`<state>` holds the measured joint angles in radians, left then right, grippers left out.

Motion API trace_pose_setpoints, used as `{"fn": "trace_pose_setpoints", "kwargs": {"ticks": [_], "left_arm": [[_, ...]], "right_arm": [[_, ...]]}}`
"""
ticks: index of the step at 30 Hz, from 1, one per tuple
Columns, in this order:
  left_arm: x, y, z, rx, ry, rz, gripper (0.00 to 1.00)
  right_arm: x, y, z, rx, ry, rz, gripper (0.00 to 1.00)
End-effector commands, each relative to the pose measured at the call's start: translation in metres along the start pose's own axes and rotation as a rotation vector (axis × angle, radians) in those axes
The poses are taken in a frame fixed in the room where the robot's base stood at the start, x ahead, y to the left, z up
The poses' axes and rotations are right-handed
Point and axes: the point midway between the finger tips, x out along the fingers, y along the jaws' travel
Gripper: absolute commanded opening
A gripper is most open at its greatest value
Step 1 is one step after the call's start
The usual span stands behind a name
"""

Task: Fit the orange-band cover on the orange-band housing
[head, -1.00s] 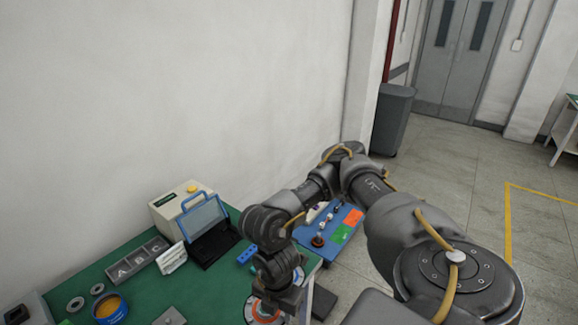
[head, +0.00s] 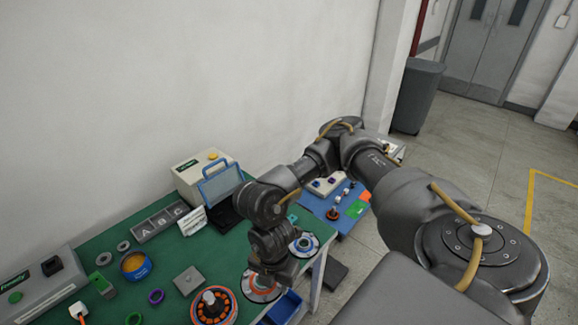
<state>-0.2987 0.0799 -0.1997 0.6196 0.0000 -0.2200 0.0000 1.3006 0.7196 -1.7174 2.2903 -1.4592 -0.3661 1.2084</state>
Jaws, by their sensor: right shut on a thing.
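The orange-band housing (head: 213,310) sits on the green table near the bottom of the head view. My right gripper (head: 265,279) points down just right of the housing. It is shut on the orange-band cover (head: 259,294), a pale disc with an orange edge, partly hidden by the gripper. The cover appears beside the housing, not over it; its height above the table is hard to tell. My left gripper is out of view.
A blue-band disc part (head: 304,246) lies right of my gripper, near a blue bin (head: 284,308). A grey square block (head: 188,281), purple ring (head: 156,297) and orange-filled blue tin (head: 136,266) lie to the left. A blue-framed stand (head: 221,184) is behind.

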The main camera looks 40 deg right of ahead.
Motion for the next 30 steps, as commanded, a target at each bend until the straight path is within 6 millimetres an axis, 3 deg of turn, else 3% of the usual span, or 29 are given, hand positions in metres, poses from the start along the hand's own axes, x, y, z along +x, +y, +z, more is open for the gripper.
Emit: {"fn": "trace_pose_setpoints", "kwargs": {"ticks": [30], "left_arm": [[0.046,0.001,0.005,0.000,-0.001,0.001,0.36]], "right_arm": [[0.002,0.112,-0.070,0.000,-0.001,0.002,0.09]]}}
